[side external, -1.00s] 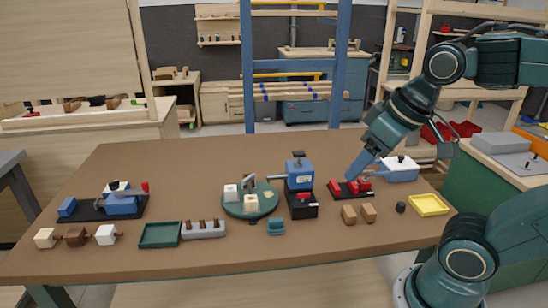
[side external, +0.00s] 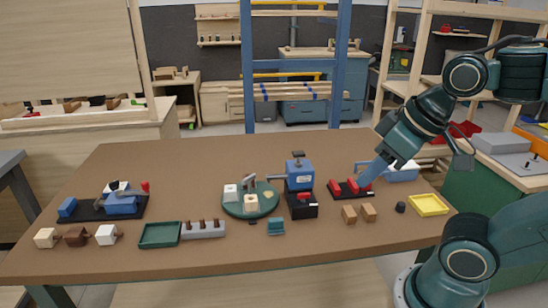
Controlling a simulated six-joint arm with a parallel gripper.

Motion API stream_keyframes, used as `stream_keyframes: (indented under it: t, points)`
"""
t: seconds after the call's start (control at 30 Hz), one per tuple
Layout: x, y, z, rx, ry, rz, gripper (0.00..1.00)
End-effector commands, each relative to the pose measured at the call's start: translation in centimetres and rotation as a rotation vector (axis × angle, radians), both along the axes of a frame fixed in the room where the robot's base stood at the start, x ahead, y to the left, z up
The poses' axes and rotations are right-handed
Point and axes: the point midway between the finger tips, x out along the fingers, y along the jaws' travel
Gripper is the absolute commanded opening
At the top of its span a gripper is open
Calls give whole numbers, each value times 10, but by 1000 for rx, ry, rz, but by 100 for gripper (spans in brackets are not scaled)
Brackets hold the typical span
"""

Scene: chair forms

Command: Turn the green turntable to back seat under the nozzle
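The green turntable (side external: 266,208) is a round disc on the middle of the table. White and cream blocks (side external: 251,202) stand on it, with a small tan piece near its right edge and a grey upright part at its back. A blue machine with a dark base (side external: 300,180) stands just right of the turntable, and a grey arm reaches from it over the disc. I cannot tell which part is the nozzle. My gripper (side external: 366,178) points down at the red blocks on a black plate, right of the blue machine. Its fingers are too small to tell open or shut.
A red-block fixture (side external: 336,188) and a blue-white box (side external: 403,172) are near my gripper. Brown blocks (side external: 349,214), a black cylinder (side external: 400,207) and a yellow tray (side external: 429,205) lie in front. A green tray (side external: 160,234) and a blue clamp (side external: 121,204) are at left.

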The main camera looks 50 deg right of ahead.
Motion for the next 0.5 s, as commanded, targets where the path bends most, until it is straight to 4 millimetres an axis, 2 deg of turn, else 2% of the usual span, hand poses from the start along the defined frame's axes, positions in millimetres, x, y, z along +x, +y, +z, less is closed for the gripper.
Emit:
stream_keyframes:
  t: [0.27,0.5]
  points:
    - [18,-2,13,28,25,-62,33]
    - [60,-7,36,87,73,-206,33]
